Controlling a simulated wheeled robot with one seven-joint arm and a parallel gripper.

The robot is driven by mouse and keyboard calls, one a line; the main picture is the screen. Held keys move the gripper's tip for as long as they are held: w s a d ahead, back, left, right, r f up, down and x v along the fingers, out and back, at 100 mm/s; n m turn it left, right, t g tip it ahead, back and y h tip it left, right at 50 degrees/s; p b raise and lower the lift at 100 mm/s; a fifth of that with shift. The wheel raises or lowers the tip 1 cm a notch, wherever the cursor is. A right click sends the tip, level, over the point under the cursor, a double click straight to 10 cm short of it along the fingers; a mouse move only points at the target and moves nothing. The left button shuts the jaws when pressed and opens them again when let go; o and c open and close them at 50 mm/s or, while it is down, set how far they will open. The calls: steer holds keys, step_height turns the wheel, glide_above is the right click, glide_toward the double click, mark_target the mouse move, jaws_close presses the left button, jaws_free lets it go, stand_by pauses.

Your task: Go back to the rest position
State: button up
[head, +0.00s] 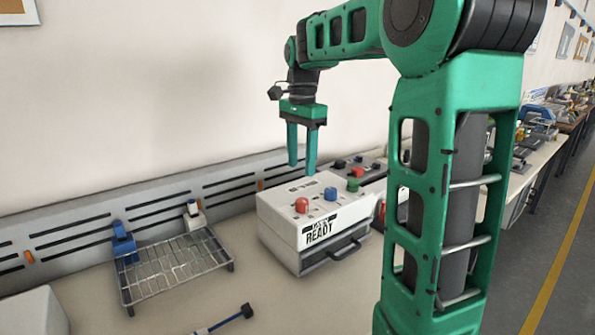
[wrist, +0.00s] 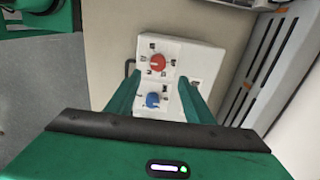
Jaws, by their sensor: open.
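My gripper (head: 302,150) is green and points down in the head view, above the back part of a white machine (head: 283,240). It is open, with a clear gap between its two fingers and nothing in it. The machine has a red knob (head: 301,205), a blue knob (head: 330,193) and a green knob (head: 352,184) on top, a label reading "READY" and a drawer handle in front. In the wrist view, my gripper's fingers (wrist: 158,90) frame the red knob (wrist: 158,62) and the blue knob (wrist: 152,100) from above; the green knob does not show there.
A blue and black tool (head: 228,318) lies at the bench front. A grey slotted rail (head: 160,205) runs along the wall. A dark box with knobs (head: 372,166) stands behind the machine.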

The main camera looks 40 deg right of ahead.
stand_by(0.5)
steer(key=s+a+f+n, duration=0.1)
steer(key=s+f+n, duration=0.4)
steer(key=s, duration=0.9)
steer(key=s+a+f+n, duration=0.1)
steer(key=s+f+n, duration=0.5)
steer(key=s+f, duration=0.4)
steer(key=s, duration=0.4)
steer(key=shift+s+a+f, duration=0.15)
steer(key=shift+a+f, duration=0.05)
steer(key=shift+w+f, duration=0.25)
steer(key=shift+w, duration=0.35)
